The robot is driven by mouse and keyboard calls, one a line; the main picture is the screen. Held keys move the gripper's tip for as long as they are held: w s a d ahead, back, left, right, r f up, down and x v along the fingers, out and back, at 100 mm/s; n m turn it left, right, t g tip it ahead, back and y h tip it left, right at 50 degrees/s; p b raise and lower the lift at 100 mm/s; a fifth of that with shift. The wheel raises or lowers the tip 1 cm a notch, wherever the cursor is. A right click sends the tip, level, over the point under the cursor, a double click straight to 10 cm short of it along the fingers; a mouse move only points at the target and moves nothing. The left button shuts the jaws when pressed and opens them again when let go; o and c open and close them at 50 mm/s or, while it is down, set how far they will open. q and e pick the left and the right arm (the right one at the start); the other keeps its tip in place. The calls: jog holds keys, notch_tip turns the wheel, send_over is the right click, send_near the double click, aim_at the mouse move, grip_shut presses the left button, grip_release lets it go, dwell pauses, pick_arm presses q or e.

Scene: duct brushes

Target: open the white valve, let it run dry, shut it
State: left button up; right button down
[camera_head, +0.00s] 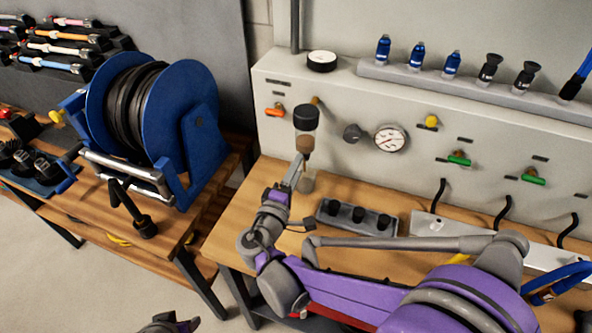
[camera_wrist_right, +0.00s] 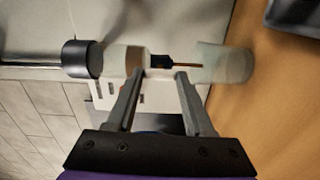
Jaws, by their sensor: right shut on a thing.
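A filter bowl (camera_head: 305,118) with a black cap hangs at the wall panel; its lower part looks brown. It also shows sideways in the right wrist view (camera_wrist_right: 116,60). My right gripper (camera_head: 299,168) is at its lower end, with the fingertips (camera_wrist_right: 160,72) on either side of a small dark piece (camera_wrist_right: 160,61) at the outlet. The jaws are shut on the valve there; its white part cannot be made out. A thin brown stream (camera_wrist_right: 184,65) runs from the outlet into a translucent cup (camera_wrist_right: 226,63) below. My left gripper (camera_head: 170,324) shows only partly at the bottom edge.
A black holder (camera_head: 355,217) with dark knobs stands on the wooden bench right of the cup. A gauge (camera_head: 390,139) and green-handled valves (camera_head: 459,159) are on the panel. A blue hose reel (camera_head: 150,115) stands on the left bench.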

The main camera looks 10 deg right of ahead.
jog(key=shift+c, duration=1.4)
grip_release()
jog(key=v, duration=1.1)
jog(key=shift+b, duration=0.3)
jog(key=shift+w, duration=0.1)
